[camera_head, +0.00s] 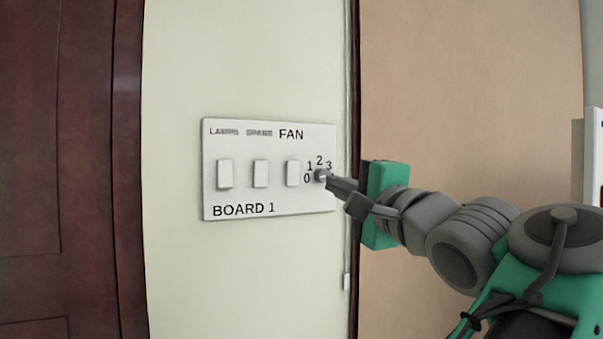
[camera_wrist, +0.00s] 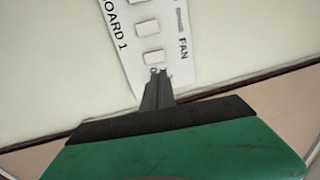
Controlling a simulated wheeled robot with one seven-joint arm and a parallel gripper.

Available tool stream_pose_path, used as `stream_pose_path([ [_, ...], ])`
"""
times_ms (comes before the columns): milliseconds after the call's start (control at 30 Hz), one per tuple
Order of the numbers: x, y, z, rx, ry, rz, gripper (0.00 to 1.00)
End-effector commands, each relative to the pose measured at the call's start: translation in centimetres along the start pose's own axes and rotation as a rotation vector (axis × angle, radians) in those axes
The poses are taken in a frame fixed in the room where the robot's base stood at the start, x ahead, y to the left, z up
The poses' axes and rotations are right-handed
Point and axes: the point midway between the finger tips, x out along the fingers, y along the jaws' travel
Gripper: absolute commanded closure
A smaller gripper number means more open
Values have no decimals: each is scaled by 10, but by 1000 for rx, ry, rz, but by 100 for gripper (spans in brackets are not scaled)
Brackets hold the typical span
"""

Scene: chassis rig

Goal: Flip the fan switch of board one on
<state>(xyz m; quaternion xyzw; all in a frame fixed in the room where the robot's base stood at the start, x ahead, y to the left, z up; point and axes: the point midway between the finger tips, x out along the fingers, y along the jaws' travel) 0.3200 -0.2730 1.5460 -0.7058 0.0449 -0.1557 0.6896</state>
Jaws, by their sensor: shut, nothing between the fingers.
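Board one (camera_head: 240,196) is a white panel on the pale wall, labelled "BOARD 1"; it also shows, turned, in the wrist view (camera_wrist: 129,77). It carries three white rocker switches in a row. The fan switch (camera_head: 293,173) is the rightmost, below the word "FAN"; it is the one nearest my fingers in the wrist view (camera_wrist: 153,57). A grey knob (camera_head: 321,175) marked 0 to 3 sits to its right. My gripper (camera_head: 331,182) is shut and empty, its tips at or close to the knob, right of the fan switch. Contact cannot be told. The switch's on or off position is unclear.
The other two switches, lamps (camera_head: 225,174) and spare (camera_head: 261,173), sit left of the fan switch. A dark wooden door (camera_head: 70,170) stands at the left. A tan panel (camera_head: 465,90) fills the right.

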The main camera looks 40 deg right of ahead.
Motion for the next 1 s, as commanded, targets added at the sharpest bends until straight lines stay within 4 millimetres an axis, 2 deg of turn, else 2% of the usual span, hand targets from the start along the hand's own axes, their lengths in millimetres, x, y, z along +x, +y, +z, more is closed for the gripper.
stream_pose_path([
  [267,1,0,0,1,-1,1,100],
  [433,15,-1,2,2,-7,0,100],
  [1000,127,-1,2,2,-5,3,100],
])
